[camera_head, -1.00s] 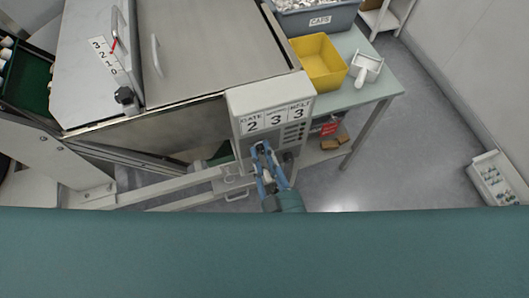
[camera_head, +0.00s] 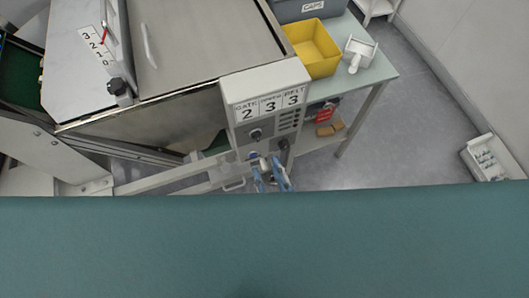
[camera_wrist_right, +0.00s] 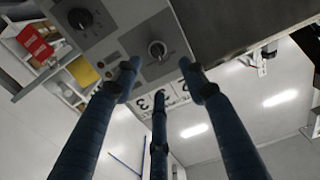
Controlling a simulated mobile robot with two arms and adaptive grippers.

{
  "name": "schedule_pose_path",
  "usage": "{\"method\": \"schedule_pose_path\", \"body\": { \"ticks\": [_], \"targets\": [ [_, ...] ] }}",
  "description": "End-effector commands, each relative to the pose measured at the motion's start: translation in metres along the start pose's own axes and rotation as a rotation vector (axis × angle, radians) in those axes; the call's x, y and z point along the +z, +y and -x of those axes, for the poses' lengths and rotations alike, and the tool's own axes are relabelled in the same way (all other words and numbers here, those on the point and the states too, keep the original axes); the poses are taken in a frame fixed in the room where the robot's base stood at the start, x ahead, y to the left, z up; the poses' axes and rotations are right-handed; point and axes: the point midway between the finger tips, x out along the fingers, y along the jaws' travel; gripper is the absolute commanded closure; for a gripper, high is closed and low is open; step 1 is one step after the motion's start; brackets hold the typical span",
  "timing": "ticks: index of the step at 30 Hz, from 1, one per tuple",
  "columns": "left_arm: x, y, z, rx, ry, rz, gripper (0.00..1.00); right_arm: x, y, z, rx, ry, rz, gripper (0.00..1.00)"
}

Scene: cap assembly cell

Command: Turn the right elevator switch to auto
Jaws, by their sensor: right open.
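My right gripper (camera_head: 268,168) is just below and in front of the panel, open and empty. In the right wrist view its blue fingers (camera_wrist_right: 160,82) are spread, with one knob (camera_wrist_right: 157,50) beyond the gap between them and a second knob (camera_wrist_right: 80,18) to the left. I cannot read the switch labels. My left gripper is out of view.
A green table (camera_head: 374,72) to the right holds a yellow bin (camera_head: 316,52), a white scoop (camera_head: 358,54) and a grey caps bin (camera_head: 300,10). The metal machine (camera_head: 190,45) stands left of the box. A white rail (camera_head: 165,181) runs below it.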

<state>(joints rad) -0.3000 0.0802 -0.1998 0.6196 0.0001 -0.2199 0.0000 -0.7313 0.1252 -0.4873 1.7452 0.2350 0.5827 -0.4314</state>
Motion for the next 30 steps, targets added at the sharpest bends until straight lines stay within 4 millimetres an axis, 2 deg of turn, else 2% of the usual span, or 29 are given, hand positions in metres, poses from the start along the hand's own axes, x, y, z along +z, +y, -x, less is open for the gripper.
{"method": "schedule_pose_path", "body": {
  "ticks": [3, 7, 25, 28, 30],
  "targets": [
    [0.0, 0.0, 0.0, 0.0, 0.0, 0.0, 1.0, 0.0, -0.001, 0.017, -0.001, -0.001, 0.001, 0.58],
    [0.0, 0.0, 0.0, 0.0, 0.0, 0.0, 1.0, -0.001, -0.001, 0.025, -0.001, 0.001, 0.001, 0.58],
    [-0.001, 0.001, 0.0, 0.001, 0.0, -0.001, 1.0, 0.0, 0.0, 0.027, 0.0, 0.001, 0.001, 0.58],
    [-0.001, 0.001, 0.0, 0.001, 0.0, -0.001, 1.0, 0.012, -0.001, 0.026, -0.009, -0.024, 0.006, 0.58],
    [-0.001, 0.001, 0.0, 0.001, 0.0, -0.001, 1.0, 0.036, 0.0, 0.027, -0.023, -0.073, 0.013, 0.58]
  ]
}}
